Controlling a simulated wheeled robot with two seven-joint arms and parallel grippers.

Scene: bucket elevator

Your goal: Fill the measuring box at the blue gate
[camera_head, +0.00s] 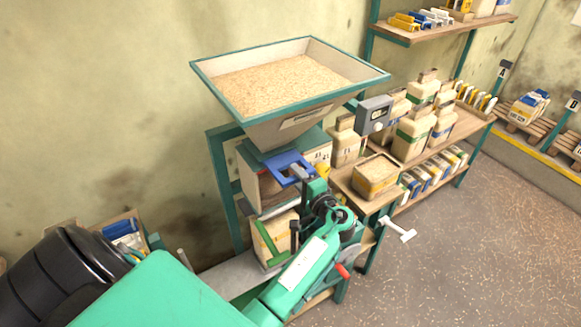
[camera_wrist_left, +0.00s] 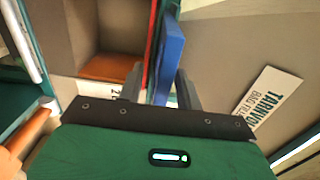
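The blue gate (camera_head: 284,164) sits under the spout of a teal-rimmed hopper (camera_head: 221,93) full of pale grain. In the left wrist view the blue gate (camera_wrist_left: 171,55) stands edge-on between my left gripper's fingers. My left gripper (camera_head: 299,173) is at the gate's right end in the head view; its fingers (camera_wrist_left: 160,92) look apart, with a small gap beside the blue plate. A tan open compartment (camera_head: 258,190), possibly the measuring box, is below the gate, partly hidden by my arm; its inside is hard to see. My right gripper is not in view.
Shelves with labelled containers (camera_head: 411,137) are behind. A white handle (camera_head: 398,230) sticks out to the right. Floor at right is clear.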

